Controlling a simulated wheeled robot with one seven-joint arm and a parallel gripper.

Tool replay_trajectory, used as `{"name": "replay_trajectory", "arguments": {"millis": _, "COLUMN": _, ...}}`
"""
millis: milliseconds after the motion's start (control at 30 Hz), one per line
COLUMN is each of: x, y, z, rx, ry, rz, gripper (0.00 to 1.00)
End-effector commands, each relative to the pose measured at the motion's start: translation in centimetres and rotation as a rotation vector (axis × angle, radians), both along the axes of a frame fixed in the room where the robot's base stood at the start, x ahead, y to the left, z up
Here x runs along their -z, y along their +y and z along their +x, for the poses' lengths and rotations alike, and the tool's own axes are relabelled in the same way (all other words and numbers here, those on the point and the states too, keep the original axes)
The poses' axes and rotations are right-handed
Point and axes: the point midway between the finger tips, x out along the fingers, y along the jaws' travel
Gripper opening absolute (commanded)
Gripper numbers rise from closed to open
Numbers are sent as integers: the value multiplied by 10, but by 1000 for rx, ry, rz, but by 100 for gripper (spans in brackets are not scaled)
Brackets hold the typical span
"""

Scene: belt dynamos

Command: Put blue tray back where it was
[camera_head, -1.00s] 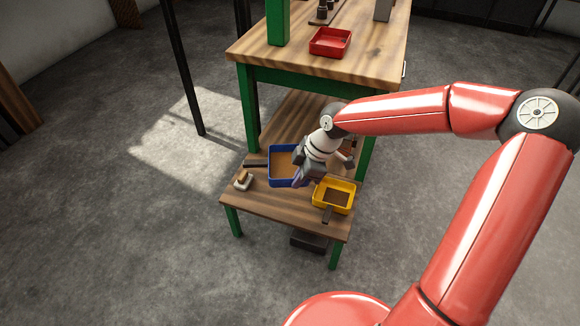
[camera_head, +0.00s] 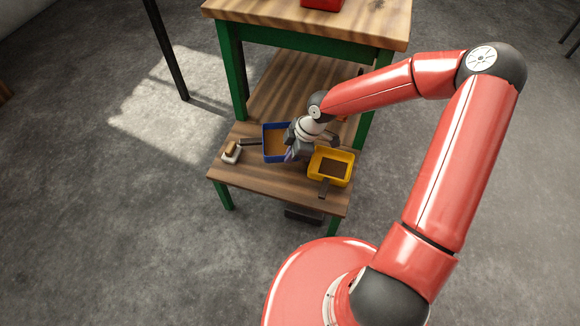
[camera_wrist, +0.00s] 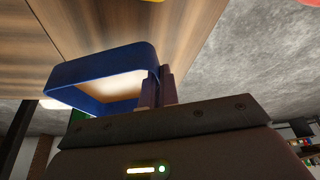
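The blue tray (camera_head: 264,144) is at the middle of the low wooden bench, left of the yellow tray. It also shows in the wrist view (camera_wrist: 95,67), with a pale brown inside. My gripper (camera_head: 292,155) is at the right side of the blue tray. In the wrist view its two fingers (camera_wrist: 156,88) are close together, one on each side of the tray wall, and look shut on it. The arm hides part of the tray's right side in the head view. I cannot tell whether the tray rests on the bench or is slightly raised.
A yellow tray (camera_head: 346,168) with dark contents stands close to the right of my gripper. A small white dish with a brown block (camera_head: 231,150) is at the bench's left. The taller green-framed table (camera_head: 300,42) stands behind, with a red tray (camera_head: 322,4) on it.

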Motion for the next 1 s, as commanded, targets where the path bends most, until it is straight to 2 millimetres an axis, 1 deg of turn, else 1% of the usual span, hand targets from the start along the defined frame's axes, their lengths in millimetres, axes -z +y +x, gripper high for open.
{"name": "replay_trajectory", "arguments": {"millis": 33, "x": 8, "y": 1, "z": 0, "rx": -1, "ry": 1, "rz": 0, "gripper": 0}}
{"name": "replay_trajectory", "arguments": {"millis": 267, "x": 24, "y": 0, "z": 0, "rx": 0, "ry": 0, "rz": 1, "gripper": 0}}
{"name": "replay_trajectory", "arguments": {"millis": 400, "x": 46, "y": 1, "z": 0, "rx": -1, "ry": 2, "rz": 1, "gripper": 0}}
{"name": "replay_trajectory", "arguments": {"millis": 500, "x": 57, "y": 0, "z": 0, "rx": 0, "ry": 0, "rz": 0, "gripper": 0}}
{"name": "replay_trajectory", "arguments": {"millis": 767, "x": 58, "y": 0, "z": 0, "rx": -1, "ry": -1, "rz": -1, "gripper": 0}}
{"name": "replay_trajectory", "arguments": {"millis": 867, "x": 61, "y": 0, "z": 0, "rx": -1, "ry": -1, "rz": -1, "gripper": 0}}
{"name": "replay_trajectory", "arguments": {"millis": 900, "x": 60, "y": 0, "z": 0, "rx": 0, "ry": -1, "rz": -1, "gripper": 6}}
{"name": "replay_trajectory", "arguments": {"millis": 1000, "x": 60, "y": 0, "z": 0, "rx": 0, "ry": -1, "rz": -1, "gripper": 19}}
